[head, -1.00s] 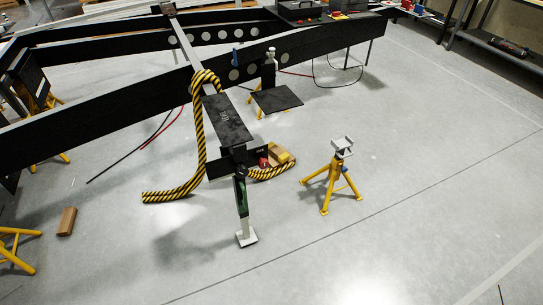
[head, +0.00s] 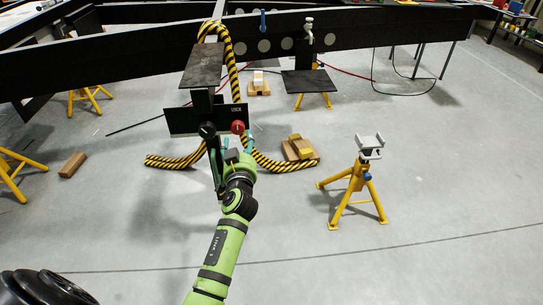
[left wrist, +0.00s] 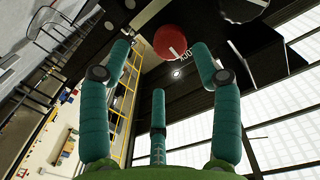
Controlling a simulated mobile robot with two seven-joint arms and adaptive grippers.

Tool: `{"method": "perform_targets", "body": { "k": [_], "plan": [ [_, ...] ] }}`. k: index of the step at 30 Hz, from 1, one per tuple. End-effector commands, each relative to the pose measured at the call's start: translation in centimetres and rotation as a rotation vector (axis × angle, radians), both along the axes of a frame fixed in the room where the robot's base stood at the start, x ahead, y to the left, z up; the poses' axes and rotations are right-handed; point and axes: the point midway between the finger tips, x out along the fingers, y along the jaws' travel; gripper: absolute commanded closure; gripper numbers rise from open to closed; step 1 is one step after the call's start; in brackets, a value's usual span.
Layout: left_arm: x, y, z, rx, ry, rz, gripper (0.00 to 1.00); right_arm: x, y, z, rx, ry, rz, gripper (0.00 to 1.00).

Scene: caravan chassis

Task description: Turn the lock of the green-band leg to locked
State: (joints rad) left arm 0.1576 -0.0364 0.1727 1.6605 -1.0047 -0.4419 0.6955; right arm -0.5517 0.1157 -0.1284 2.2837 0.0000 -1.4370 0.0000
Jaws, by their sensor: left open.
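The red lock knob (head: 238,127) sits on the right of a black plate (head: 180,122) under the chassis, by white lettering. In the left wrist view the knob (left wrist: 170,42) is round, with a pale line across its face. My left gripper (head: 240,146) is open just in front of and below it. Its teal fingers stand on both sides of the knob's line in the wrist view, and no grip shows. The green-band leg (head: 214,165) is mostly hidden behind my arm. My right gripper is not in view.
A yellow stand (head: 357,180) is at right. Wooden blocks (head: 298,147) and a striped black-yellow hose (head: 270,163) lie near the plate. A dark flat pad (head: 312,82) is behind. Floor at front right is clear.

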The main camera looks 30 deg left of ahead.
Motion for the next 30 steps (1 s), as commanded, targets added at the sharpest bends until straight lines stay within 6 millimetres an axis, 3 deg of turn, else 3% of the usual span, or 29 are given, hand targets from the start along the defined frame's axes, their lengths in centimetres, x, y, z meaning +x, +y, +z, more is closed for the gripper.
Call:
{"method": "perform_targets", "body": {
  "k": [5,16,28,30],
  "plan": [
    [0.8,1.1,1.2,0.009,-0.038,0.020,0.36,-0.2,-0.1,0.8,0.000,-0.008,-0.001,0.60],
    [5.3,3.7,1.1,0.008,-0.035,0.017,0.36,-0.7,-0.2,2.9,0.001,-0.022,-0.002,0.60],
    [6.0,4.2,1.2,0.006,-0.033,0.016,0.36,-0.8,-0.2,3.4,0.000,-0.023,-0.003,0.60],
    [6.0,4.2,1.1,0.006,-0.033,0.016,0.64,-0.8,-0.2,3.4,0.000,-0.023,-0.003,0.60]
  ]
}}
